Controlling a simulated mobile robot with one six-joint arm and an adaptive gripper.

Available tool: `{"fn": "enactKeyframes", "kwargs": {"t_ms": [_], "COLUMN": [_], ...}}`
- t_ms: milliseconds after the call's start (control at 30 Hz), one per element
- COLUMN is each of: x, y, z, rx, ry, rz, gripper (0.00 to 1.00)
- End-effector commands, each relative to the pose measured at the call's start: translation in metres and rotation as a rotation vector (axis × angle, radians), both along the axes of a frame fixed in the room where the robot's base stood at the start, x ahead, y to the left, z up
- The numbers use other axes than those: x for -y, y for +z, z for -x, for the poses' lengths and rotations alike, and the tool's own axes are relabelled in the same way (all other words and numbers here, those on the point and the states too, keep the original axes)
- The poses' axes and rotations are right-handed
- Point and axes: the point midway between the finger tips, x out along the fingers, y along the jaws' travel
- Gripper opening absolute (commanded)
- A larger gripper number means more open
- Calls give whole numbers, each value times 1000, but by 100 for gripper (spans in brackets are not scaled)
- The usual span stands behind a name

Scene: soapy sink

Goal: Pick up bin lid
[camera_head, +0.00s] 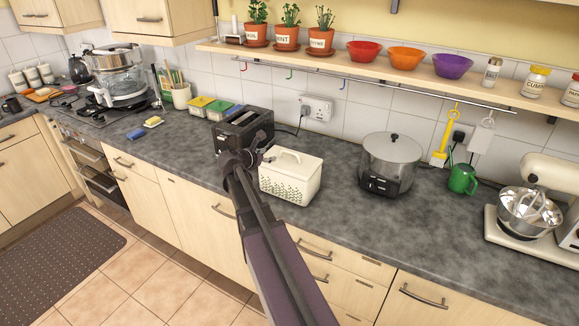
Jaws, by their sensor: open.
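The bin (290,185) is a cream-white box with a leaf-like pattern of holes low on its front, standing on the dark grey counter. Its pale lid (297,161) sits on top, with a raised handle. My gripper (266,154) is small and dark in this view, just left of the lid at about its height. It is open and holds nothing that I can see. I cannot tell whether it touches the lid. My arm reaches up from the bottom and hides some of the counter left of the bin.
A black toaster (243,128) stands close behind my gripper. A steel-lidded cooker (389,160) is right of the bin, with a green watering can (462,179) beyond. A shelf (370,68) with a hook rail overhangs the counter. Counter between bin and cooker is clear.

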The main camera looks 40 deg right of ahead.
Motion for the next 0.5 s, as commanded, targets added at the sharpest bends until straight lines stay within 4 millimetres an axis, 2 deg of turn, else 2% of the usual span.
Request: {"fn": "enactKeyframes", "kwargs": {"t_ms": [100, 200, 500], "x": [16, 24, 29], "y": [-9, -12, -12], "z": [-6, -8, -8], "rx": [0, 0, 0], "ry": [-2, -1, 1], "rz": [-1, -1, -1], "gripper": [58, 58, 58]}}
